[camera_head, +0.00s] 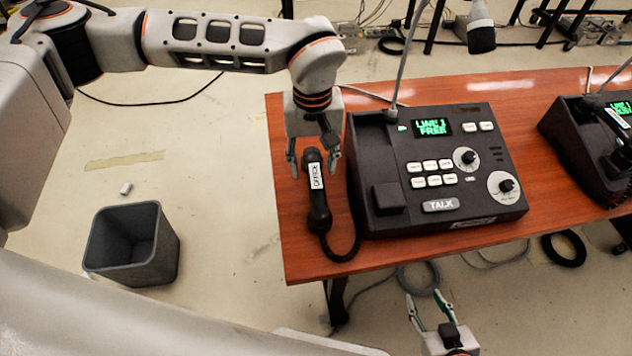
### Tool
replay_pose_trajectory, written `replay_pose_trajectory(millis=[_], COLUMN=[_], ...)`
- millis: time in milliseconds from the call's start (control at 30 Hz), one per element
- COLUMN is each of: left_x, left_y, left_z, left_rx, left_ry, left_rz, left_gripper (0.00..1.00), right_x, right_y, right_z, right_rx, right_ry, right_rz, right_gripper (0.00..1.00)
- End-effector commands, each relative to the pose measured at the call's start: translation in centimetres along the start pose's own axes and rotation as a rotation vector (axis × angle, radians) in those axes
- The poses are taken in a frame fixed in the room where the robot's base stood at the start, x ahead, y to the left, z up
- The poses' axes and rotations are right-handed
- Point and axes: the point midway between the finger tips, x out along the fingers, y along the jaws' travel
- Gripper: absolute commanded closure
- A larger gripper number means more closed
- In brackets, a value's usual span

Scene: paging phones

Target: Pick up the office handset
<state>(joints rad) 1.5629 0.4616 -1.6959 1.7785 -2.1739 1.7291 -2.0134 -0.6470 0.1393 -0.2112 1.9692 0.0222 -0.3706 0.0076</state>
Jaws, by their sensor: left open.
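The office handset (319,206) is black with a white OFFICE label. It lies on the left part of the wooden table (300,250), beside its paging phone (440,170), and a coiled cord runs from its lower end. My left gripper (314,165) points down at the handset's upper end. Its fingers are apart, one on each side of the handset; I cannot tell whether they touch it. My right gripper (428,310) is in front of the table's near edge, with its fingers apart and nothing between them.
A second paging phone (590,150) stands at the right on the table. A grey bin (133,245) stands on the floor at the left, with a small white object (126,188) behind it. Cables lie on the floor.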

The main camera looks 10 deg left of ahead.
Motion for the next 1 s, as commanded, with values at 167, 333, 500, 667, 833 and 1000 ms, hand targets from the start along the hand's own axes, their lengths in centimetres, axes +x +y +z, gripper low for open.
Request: replay_pose_trajectory(millis=[167,333,500,667,833,1000], left_x=[2.5,4.5,4.9,4.8,4.8,4.8], left_y=[0.4,0.5,0.5,0.5,0.5,0.5], left_z=[0.1,0.0,0.0,0.0,0.0,-0.1], left_rx=[-0.001,-0.002,-0.001,-0.001,-0.001,-0.001], left_ry=[-0.005,-0.003,-0.002,-0.002,-0.002,-0.001], left_rz=[-0.001,0.000,0.001,0.001,0.001,0.002], left_gripper=[0.56,0.56,0.56,0.63,1.00,1.00], right_x=[0.0,0.0,0.0,0.0,0.0,0.0], right_y=[0.0,0.0,0.0,0.1,0.1,0.1], right_z=[-0.1,0.0,0.0,0.0,0.0,0.0], right_rx=[0.000,0.000,0.000,-0.001,-0.001,-0.001], right_ry=[0.000,0.000,0.000,0.000,0.000,0.000], right_rz=[0.001,0.000,0.001,0.001,0.001,0.001], right_gripper=[0.60,0.60,0.60,0.60,0.60,0.60])
